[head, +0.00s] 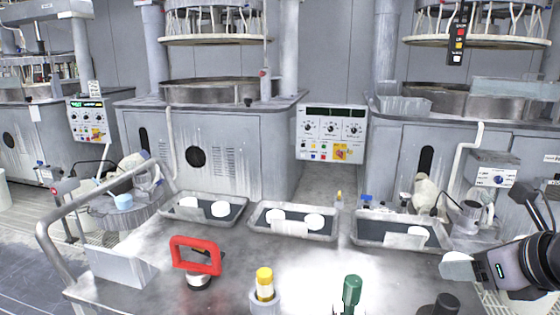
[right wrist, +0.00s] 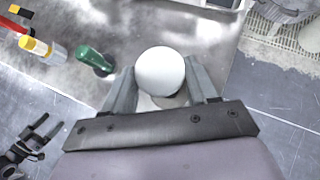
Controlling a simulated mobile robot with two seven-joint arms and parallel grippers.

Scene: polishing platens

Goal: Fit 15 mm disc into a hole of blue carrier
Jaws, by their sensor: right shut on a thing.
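My right gripper (right wrist: 164,85) is shut on a white round disc (right wrist: 160,70), held between its two grey fingers. In the head view the right gripper (head: 470,266) is at the right, above the table's right edge, with a white piece at its tip. I cannot read the disc's size. Other white discs lie in three shallow trays: the left tray (head: 238,219), the middle tray (head: 262,227) and the right tray (head: 366,238). No blue carrier can be made out. A black gripper, seemingly my left one (right wrist: 46,130), shows at the lower left of the right wrist view, its fingers apart.
A metal rail (head: 95,190) borders the left. Polishing machines (head: 215,150) stand behind.

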